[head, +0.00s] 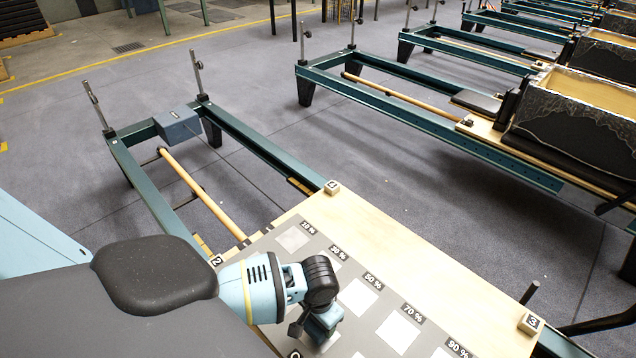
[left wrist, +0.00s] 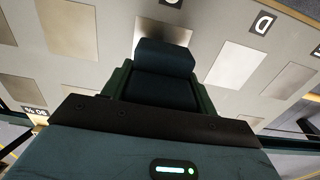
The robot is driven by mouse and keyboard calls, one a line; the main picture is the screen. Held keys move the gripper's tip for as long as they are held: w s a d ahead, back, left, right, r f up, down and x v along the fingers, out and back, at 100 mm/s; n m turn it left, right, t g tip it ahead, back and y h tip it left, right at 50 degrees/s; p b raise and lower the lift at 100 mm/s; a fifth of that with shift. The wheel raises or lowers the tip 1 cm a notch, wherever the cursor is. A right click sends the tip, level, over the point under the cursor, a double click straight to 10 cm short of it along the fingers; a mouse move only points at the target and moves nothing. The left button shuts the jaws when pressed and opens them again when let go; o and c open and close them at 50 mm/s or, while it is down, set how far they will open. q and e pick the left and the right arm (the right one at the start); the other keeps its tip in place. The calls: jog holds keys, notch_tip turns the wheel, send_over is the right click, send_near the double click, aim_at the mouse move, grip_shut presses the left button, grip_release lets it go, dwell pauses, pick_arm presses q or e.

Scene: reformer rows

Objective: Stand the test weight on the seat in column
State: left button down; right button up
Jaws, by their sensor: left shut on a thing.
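A dark blue block, seemingly the test weight (left wrist: 163,62), is held between the green fingers of my left gripper (left wrist: 163,88) in the left wrist view. In the head view my left gripper (head: 322,322) points down over the grey board (head: 345,262), and the block cannot be made out there. The board has rows of pale square seats (head: 358,297) and columns marked with percent labels (head: 373,281). In the left wrist view a pale seat (left wrist: 168,28) shows partly behind the block. Whether the block touches the board cannot be told. My right gripper is not in view.
The board lies on a pale wooden platform (head: 430,252) with numbered corner blocks (head: 332,187). A green reformer frame (head: 262,147) extends behind it, carrying a blue-grey box (head: 178,126). More reformers (head: 430,120) stand in a row at right. Open grey floor (head: 300,130) lies between.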

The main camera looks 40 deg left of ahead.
aim_at(318, 327)
pick_arm(q)
notch_tip(318, 327, down, 3)
jog(key=shift+s+d+r+b, duration=0.1)
jog(key=shift+d+b, duration=0.05)
jog(key=shift+b, duration=0.15)
jog(key=shift+f, duration=0.3)
jog(key=shift+c, duration=2.2)
grip_release()
jog(key=shift+s, duration=0.1)
notch_tip(318, 327, up, 11)
jog(key=p, duration=0.2)
jog(key=shift+p, duration=0.4)
jog(key=shift+r, duration=0.6)
